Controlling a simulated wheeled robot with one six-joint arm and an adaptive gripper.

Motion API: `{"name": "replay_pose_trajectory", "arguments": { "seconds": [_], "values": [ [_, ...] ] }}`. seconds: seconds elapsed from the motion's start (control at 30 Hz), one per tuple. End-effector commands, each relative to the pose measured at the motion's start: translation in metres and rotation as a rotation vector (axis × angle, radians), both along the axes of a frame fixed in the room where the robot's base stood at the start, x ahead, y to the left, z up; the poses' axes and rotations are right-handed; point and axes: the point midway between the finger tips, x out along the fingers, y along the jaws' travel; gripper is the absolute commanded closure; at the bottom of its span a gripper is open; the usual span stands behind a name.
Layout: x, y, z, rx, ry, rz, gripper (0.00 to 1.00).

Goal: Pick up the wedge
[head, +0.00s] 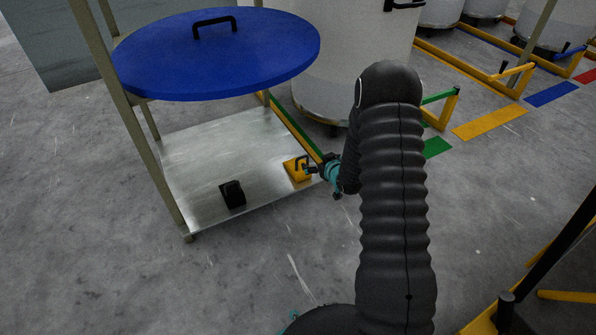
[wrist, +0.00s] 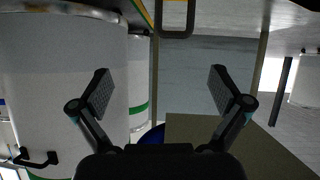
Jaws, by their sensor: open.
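A yellow wedge (head: 298,174) with a dark handle sits near the front right corner of a low metal shelf in the head view. A black wedge-like block (head: 233,194) sits to its left on the same shelf. My gripper (head: 314,168) is just right of the yellow wedge, low over the shelf edge. In the wrist view my gripper (wrist: 160,88) is open, with nothing between the fingers. A dark handle loop (wrist: 177,35) hangs at the top of that view, beyond the fingertips. Whether any finger touches the wedge is unclear in the head view.
The shelf (head: 205,150) belongs to a stand with tall legs. A round blue lid (head: 215,60) with a handle lies above it. A large white can (head: 345,60) stands behind. Floor markings and rails (head: 490,122) lie to the right. The floor in front is clear.

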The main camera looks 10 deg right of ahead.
Motion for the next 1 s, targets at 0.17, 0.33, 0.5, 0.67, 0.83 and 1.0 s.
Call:
{"name": "replay_pose_trajectory", "arguments": {
  "seconds": [0.17,0.33,0.5,0.67,0.83,1.0],
  "values": [
    [-0.005,0.007,-0.056,0.059,-0.04,0.037,0.0],
    [-0.009,0.01,-0.077,0.089,-0.064,0.052,0.0],
    [0.003,0.016,-0.086,0.094,-0.07,0.058,0.0],
    [0.029,0.024,-0.098,0.093,-0.069,0.058,0.0],
    [0.053,0.031,-0.107,0.093,-0.07,0.057,0.0],
    [0.064,0.035,-0.112,0.093,-0.069,0.056,0.0]
  ]
}}
